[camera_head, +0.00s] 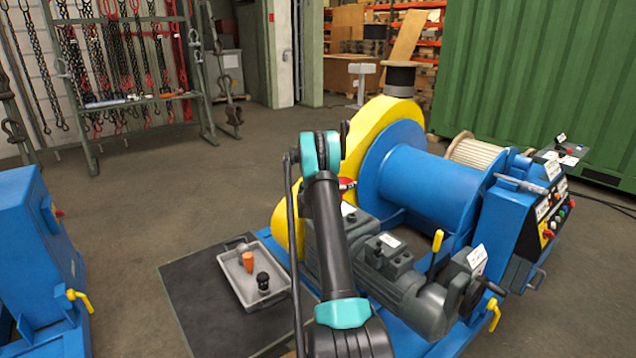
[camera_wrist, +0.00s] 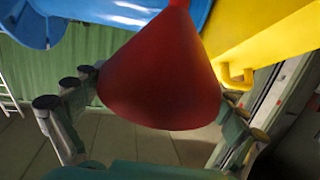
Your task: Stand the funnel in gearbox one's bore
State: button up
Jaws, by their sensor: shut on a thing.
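A red funnel (camera_wrist: 160,85) fills the middle of the wrist view, its wide end towards the camera and its narrow end at the top edge. My gripper (camera_wrist: 163,92) has its fingers on either side of the funnel and is shut on it. In the head view a small red part of the funnel (camera_head: 347,184) shows just right of my arm, above the grey gearbox and motor unit (camera_head: 388,262) of the blue winch. My arm hides most of the gripper there. I cannot make out a bore or tell which gearbox is number one.
A grey tray (camera_head: 238,291) with an orange plug (camera_head: 248,262) and a black knob-like part (camera_head: 263,281) lies on a dark mat (camera_head: 195,315). The winch's blue drum (camera_head: 425,185) and yellow guard (camera_head: 372,135) stand close beside my arm.

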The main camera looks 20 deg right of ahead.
jog(key=s+d+f, duration=0.1)
jog(key=d, duration=0.5)
jog(key=shift+s+m+h, duration=0.25)
jog(key=shift+m+h, duration=0.05)
jog(key=shift+h, duration=0.1)
jog(key=shift+a+f, duration=0.1)
notch_tip(320, 180, down, 8)
dwell(0.8)
jog(key=shift+f, duration=0.4)
dwell(0.5)
jog(key=o, duration=0.7)
jog(key=shift+v, duration=4)
